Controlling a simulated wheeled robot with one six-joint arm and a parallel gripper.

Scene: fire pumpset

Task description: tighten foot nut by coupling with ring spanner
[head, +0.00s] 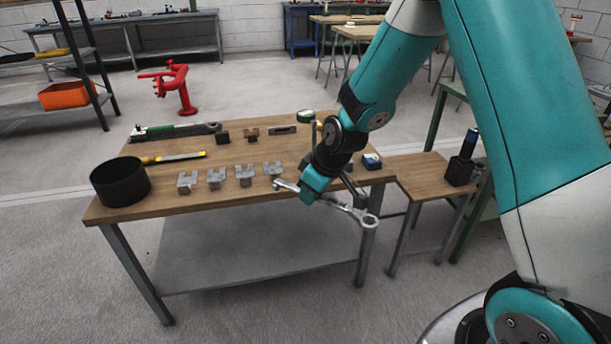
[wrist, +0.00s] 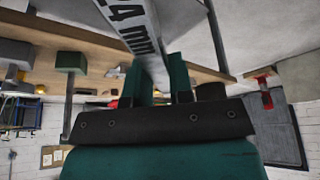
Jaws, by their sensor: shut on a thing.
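My gripper (head: 313,190) is shut on a silvery ring spanner (head: 345,208) over the front right part of the workbench. The spanner's larger ring end points to the right, past the bench's edge, and its other end points left toward the metal blocks. In the wrist view the spanner (wrist: 138,28) lies between the two fingers of my gripper (wrist: 162,75) and bears a "24 mm" mark. I cannot make out the foot nut or the coupling in either view.
The wooden workbench (head: 240,208) carries a black round tub (head: 121,182), several grey notched blocks (head: 216,178) and a yellow-handled tool (head: 175,157). A small side table (head: 425,170) stands right. A red pipe fitting (head: 185,95) stands behind. Open floor lies in front.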

